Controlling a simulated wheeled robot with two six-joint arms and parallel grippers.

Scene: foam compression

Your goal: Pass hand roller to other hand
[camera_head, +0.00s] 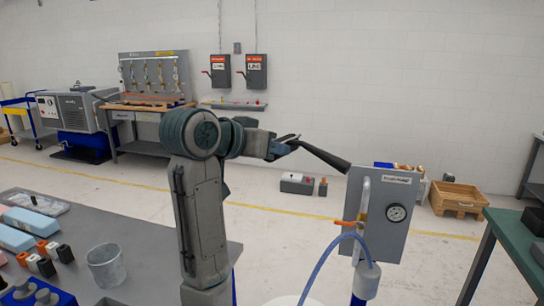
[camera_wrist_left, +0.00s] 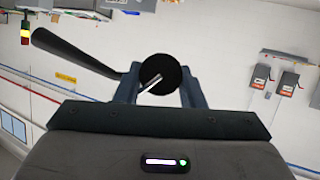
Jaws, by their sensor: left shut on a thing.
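My left gripper (camera_head: 287,147) is raised in mid-air at the centre of the head view, its arm coming up from the left. It is shut on the hand roller. The roller's dark tapered handle (camera_head: 324,156) sticks out to the right and slants down, its end in front of the grey gauge panel's top edge. In the left wrist view the round black roller end (camera_wrist_left: 160,74) sits between the two fingers, with a thin metal rod across it. The handle (camera_wrist_left: 75,54) reaches to the upper left there. My right gripper is not in view.
The gauge panel (camera_head: 397,190) with a blue hose stands right of centre. A grey table (camera_head: 150,230) at left holds a clear cup (camera_head: 105,265) and foam blocks (camera_head: 30,220). A green bench (camera_head: 515,235) is at right. The air around the roller looks clear.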

